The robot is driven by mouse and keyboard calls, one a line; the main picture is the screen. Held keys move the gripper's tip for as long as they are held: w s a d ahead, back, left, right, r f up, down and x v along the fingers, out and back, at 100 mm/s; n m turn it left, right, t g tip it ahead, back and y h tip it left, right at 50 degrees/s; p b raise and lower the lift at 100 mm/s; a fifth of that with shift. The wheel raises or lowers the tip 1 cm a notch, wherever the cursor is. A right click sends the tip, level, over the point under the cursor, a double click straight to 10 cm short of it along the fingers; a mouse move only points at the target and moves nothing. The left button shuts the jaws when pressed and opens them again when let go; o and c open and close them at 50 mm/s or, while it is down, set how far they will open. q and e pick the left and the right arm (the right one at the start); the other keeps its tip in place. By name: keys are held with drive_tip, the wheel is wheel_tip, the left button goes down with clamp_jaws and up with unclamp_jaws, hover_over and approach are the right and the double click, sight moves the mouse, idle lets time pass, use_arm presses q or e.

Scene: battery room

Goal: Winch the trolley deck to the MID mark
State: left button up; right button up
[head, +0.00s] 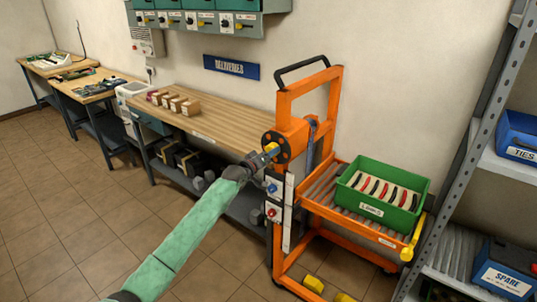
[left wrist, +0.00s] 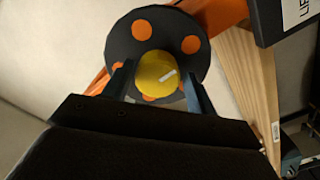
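The orange trolley (head: 283,200) stands right of the long bench. Its roller deck (head: 330,202) carries a green crate (head: 379,212) and sits a little below the bench top's level. The black winch wheel with orange spots (head: 276,147) is on the left post; it also shows in the left wrist view (left wrist: 155,25). Its yellow knob (left wrist: 158,73) lies between the two fingers of my left gripper (left wrist: 160,85). In the head view the left gripper (head: 258,160) is at the wheel. Finger contact with the knob is hard to confirm. A scale with the MID mark is not readable. My right gripper is out of view.
A grey shelf rack (head: 490,115) with blue bins (head: 516,135) stands at the right. Yellow trolley parts (head: 313,284) are near the floor. Floor at the left is clear.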

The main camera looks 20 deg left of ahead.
use_arm(q)
drive_tip(key=shift+o, duration=0.9)
drive_tip(key=b+v, duration=0.2)
drive_tip(key=v, duration=0.5)
drive_tip(key=shift+s+a+b, duration=0.15)
drive_tip(key=shift+s+b, duration=0.2)
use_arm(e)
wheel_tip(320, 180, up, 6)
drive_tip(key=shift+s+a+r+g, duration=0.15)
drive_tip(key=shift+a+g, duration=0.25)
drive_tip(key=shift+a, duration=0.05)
use_arm(q)
drive_tip(key=shift+r, duration=0.15)
